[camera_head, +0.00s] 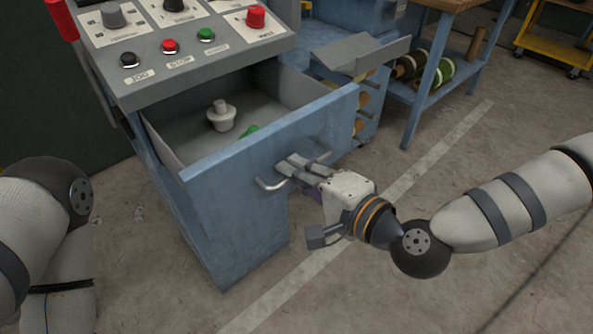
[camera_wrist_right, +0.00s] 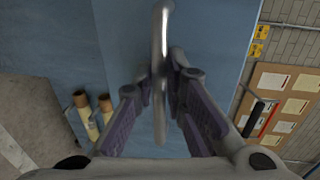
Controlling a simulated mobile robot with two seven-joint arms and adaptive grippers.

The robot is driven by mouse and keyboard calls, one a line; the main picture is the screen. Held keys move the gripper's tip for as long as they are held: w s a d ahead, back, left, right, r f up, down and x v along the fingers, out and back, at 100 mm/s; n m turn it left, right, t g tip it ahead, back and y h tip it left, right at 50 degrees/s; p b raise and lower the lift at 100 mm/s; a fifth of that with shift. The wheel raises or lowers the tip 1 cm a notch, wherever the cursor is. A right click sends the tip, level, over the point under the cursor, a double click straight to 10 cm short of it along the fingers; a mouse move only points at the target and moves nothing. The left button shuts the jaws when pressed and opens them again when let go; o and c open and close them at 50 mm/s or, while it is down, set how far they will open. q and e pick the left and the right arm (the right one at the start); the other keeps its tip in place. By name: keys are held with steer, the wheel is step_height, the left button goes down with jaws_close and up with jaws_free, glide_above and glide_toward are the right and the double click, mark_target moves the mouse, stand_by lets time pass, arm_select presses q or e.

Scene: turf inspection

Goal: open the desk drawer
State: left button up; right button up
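The blue desk drawer (camera_head: 262,150) stands pulled out from under the grey control panel, with its inside in view. A white knob-like part (camera_head: 221,115) and a small green object (camera_head: 249,131) are in it. A metal bar handle (camera_head: 270,185) is on its front face. My right gripper (camera_head: 289,170) is at the handle, its fingers on either side of the bar. In the right wrist view the handle (camera_wrist_right: 160,60) runs between the fingertips (camera_wrist_right: 168,75), which look closed around it. My left arm shows at the left edge of the head view, but its gripper is out of view.
The control panel (camera_head: 185,62) with buttons and knobs is above the drawer. A grey tilted tray (camera_head: 360,52) is just behind the drawer's right side. A blue workbench (camera_head: 420,100) with green spools stands at the back right. The floor in front is clear.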

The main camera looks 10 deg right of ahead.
steer(key=v, duration=0.7)
steer(key=shift+s, duration=0.25)
steer(key=shift+d, duration=0.15)
steer(key=s+a+f+n+g+h+p, duration=0.15)
steer(key=s+f+n+g, duration=0.55)
steer(key=s+f, duration=0.95)
arm_select(q)
steer(key=shift+t, duration=0.8)
steer(key=w+r+p, duration=0.1)
steer(key=w+r, duration=0.3)
steer(key=shift+p, duration=0.4)
arm_select(e)
steer(key=s+d+f+n+g+h, duration=0.1)
steer(key=s+d+f+g+h, duration=0.1)
steer(key=s+d+g+h, duration=0.2)
steer(key=s+d+f+n+g+h, duration=0.2)
steer(key=s+d+g+h, duration=0.1)
steer(key=s+d, duration=0.8)
steer(key=shift+s+d+f+g+h, duration=0.25)
steer(key=shift+s+f+g+h, duration=0.1)
steer(key=shift+s+g, duration=0.2)
